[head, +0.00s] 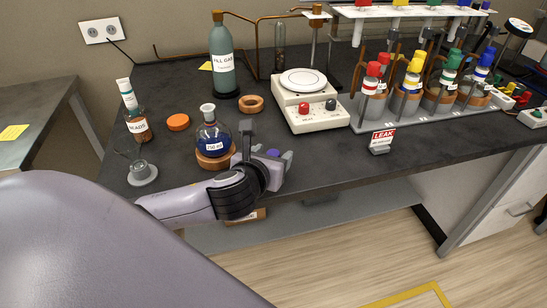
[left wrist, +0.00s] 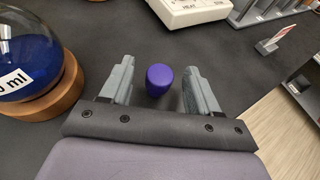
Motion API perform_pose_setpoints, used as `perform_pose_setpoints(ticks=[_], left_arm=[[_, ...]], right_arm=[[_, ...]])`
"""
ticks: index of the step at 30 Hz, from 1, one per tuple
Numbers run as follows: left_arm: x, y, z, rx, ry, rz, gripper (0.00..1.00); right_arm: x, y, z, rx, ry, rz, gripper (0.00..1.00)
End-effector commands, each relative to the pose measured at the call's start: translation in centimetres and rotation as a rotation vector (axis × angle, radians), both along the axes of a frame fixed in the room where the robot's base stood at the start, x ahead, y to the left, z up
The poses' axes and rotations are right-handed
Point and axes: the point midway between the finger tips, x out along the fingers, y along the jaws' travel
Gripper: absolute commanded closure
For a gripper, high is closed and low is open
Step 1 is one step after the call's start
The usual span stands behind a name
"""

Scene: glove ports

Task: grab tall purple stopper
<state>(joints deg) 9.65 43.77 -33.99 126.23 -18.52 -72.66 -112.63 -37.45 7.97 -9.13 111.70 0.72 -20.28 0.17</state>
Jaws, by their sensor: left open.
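The tall purple stopper (left wrist: 159,80) stands on the dark bench top in the left wrist view, between and slightly beyond the two open fingers. In the head view only a bit of purple (head: 272,153) shows at my left gripper, mostly hidden by it. My left gripper (head: 273,158) is open near the bench's front edge, and its fingers also show in the left wrist view (left wrist: 158,88). Gaps show between the stopper and both fingers. My right gripper is not in view.
A round flask of blue liquid (head: 213,137) on an orange-brown ring (head: 215,160) stands close to the left of my gripper. A white hotplate (head: 309,106) is behind it. A LEAK sign (head: 382,138) and a bottle rack (head: 424,116) are to the right. Dark bench is clear between gripper and sign.

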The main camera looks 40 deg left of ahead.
Motion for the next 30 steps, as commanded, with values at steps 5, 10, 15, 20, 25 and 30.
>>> perform_pose_setpoints(ticks=[5,10,15,20,25,30], left_arm=[[1.9,0.5,-1.0,0.0,-0.001,0.0,0.39],[2.5,0.7,-1.3,0.001,0.0,-0.001,0.39],[2.5,0.7,-1.3,0.0,0.001,-0.001,0.39],[2.5,0.7,-1.3,0.0,0.001,-0.001,0.88],[2.5,0.7,-1.3,0.0,0.001,-0.001,0.94],[2.5,0.7,-1.3,0.0,0.001,-0.001,0.94]], right_arm=[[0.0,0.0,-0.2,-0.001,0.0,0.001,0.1],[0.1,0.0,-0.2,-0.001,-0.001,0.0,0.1],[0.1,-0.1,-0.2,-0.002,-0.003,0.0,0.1],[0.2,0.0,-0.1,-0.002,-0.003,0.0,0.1],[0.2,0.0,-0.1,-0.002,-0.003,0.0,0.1],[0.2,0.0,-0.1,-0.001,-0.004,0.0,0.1]])
